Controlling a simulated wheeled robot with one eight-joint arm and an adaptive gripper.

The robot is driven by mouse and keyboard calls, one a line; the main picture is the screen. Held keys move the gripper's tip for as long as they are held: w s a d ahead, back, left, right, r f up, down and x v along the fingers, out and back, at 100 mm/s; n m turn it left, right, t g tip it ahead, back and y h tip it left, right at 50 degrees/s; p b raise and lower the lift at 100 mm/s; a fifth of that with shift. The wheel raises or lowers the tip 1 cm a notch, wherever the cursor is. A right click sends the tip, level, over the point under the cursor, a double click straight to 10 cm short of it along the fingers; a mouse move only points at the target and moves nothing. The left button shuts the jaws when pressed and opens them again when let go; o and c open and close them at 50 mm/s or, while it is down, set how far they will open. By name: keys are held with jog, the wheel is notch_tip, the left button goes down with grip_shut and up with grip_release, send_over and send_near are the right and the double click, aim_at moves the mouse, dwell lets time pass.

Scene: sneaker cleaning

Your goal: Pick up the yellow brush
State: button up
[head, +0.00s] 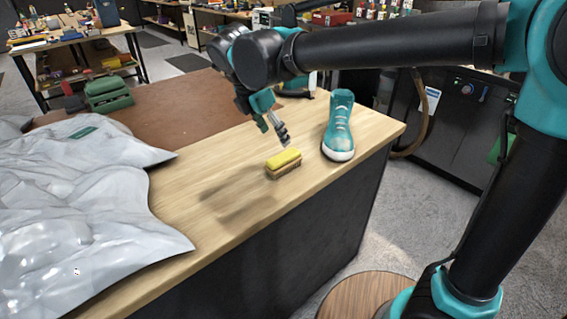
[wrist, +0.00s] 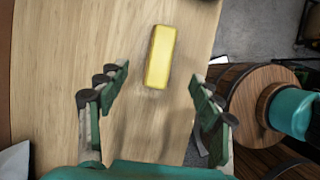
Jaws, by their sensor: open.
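The yellow brush (head: 283,161) lies on the wooden table, its yellow top up and a brown lower part below. It also shows in the wrist view (wrist: 160,56), ahead of the fingertips and roughly centred between them. My gripper (head: 272,124) is above the table, just behind and above the brush in the head view. In the wrist view my gripper (wrist: 160,82) has its two fingers wide apart, with nothing between them. I see no contact between the fingers and the brush.
A teal sneaker (head: 340,125) stands on the wooden table (head: 225,190), right of the brush. A large crumpled grey plastic sheet (head: 90,200) covers the table's left part. A round wooden stool (head: 365,298) stands on the floor in front. Bare tabletop surrounds the brush.

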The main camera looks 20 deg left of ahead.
aim_at(283, 156)
jog(key=x, duration=0.5)
jog(key=shift+f, duration=0.15)
jog(key=shift+s+x, duration=0.1)
jog(key=shift+x, duration=1.2)
jog(key=shift+s+x, duration=0.15)
jog(key=shift+x, duration=1.15)
jog(key=shift+f, duration=0.35)
jog(key=c, duration=1.4)
jog(key=shift+r, duration=0.1)
notch_tip(283, 156, up, 20)
jog(key=shift+r, duration=0.2)
